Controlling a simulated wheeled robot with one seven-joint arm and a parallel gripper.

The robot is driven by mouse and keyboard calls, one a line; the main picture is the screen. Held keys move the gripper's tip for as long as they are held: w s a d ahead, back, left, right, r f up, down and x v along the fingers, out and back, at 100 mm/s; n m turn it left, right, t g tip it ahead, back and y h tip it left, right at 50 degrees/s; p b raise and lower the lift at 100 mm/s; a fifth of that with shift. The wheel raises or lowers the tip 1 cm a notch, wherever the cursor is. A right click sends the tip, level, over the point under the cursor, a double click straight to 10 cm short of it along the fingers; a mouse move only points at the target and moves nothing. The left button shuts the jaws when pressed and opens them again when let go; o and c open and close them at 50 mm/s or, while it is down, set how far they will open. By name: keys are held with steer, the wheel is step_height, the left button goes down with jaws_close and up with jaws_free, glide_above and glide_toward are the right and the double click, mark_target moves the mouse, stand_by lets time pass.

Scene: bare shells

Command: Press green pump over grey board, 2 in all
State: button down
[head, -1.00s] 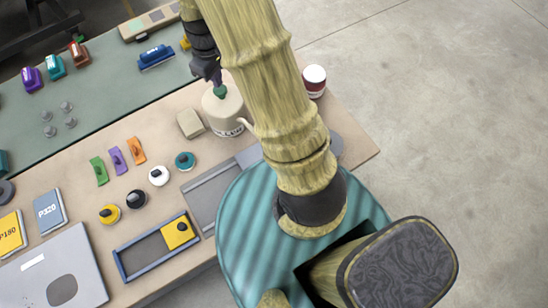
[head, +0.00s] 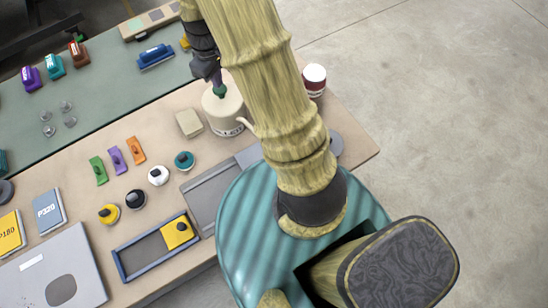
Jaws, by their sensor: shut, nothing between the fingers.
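The pump bottle is a round cream container (head: 225,113) on the table, with a green pump head (head: 220,91) on top and a pale spout pointing to the lower right. My gripper (head: 218,82) is shut and empty, pointing down directly above the green head; its tips appear to touch it. A grey board (head: 212,193) lies flat in front of the bottle, partly hidden by my teal body. Whether anything lies under the spout is hidden by my arm.
A beige block (head: 189,123) stands close left of the bottle. A white-and-red jar (head: 314,78) stands to the right, beyond my arm. Several small knobs and coloured clips lie to the left, with a blue-framed tray (head: 150,256) at the front.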

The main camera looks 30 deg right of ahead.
steer(key=shift+f+b, duration=0.95)
steer(key=shift+f, duration=0.45)
steer(key=shift+r+p, duration=1.35)
steer(key=shift+r, duration=0.3)
steer(key=shift+f, duration=0.15)
steer(key=shift+f+b, duration=1.15)
steer(key=shift+f, duration=0.3)
steer(key=shift+r, duration=0.1)
steer(key=shift+r+p, duration=1.35)
steer(key=shift+r, duration=0.2)
